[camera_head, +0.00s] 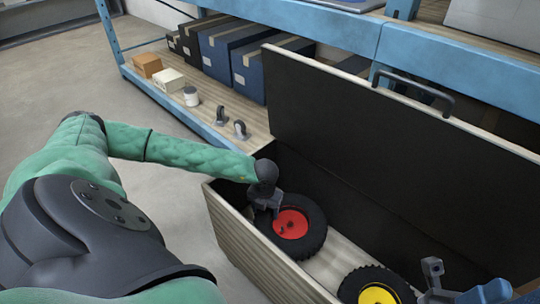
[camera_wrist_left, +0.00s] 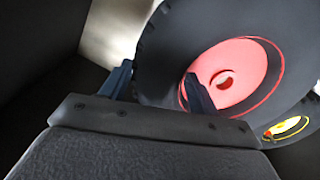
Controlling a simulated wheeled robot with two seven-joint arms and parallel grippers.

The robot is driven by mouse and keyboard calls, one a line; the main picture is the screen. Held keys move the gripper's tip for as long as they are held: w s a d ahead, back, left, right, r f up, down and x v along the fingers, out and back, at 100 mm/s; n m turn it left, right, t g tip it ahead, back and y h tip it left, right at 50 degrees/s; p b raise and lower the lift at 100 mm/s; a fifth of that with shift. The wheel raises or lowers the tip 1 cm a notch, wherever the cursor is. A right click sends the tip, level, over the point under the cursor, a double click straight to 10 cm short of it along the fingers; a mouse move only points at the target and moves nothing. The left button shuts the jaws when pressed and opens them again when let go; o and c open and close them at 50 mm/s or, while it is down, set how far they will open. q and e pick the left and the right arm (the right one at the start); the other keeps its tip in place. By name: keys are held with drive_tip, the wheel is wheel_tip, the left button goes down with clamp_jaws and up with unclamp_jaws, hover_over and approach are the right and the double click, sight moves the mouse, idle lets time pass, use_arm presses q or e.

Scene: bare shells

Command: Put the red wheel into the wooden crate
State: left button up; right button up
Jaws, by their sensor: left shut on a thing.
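The red wheel (camera_head: 291,224), a black tyre with a red hub, is inside the wooden crate (camera_head: 243,249) toward its left end. My left gripper (camera_head: 265,203) reaches over the crate's near wall and is shut on the tyre's left edge. In the left wrist view, the fingers (camera_wrist_left: 160,88) straddle the tyre of the red wheel (camera_wrist_left: 228,75), one in front of the hub. Whether the tyre rests on the crate floor is unclear. My right gripper (camera_head: 433,274) shows partly at the lower right, beside the yellow-hubbed wheel; its jaw state is unclear.
The yellow-hubbed wheel (camera_head: 377,289) is in the crate to the right. Bare crate floor (camera_head: 338,258) lies between the wheels. The crate's dark lid (camera_head: 350,120) stands open behind. A blue shelf with boxes (camera_head: 232,55), a white jar (camera_head: 191,96) and casters (camera_head: 240,129) stands behind.

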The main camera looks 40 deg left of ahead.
use_arm(q)
wheel_tip(320, 180, down, 3)
drive_tip(key=shift+f, duration=0.1)
drive_tip(key=shift+f+b, duration=0.7)
drive_tip(key=shift+f, duration=1.05)
drive_tip(key=o, duration=1.4)
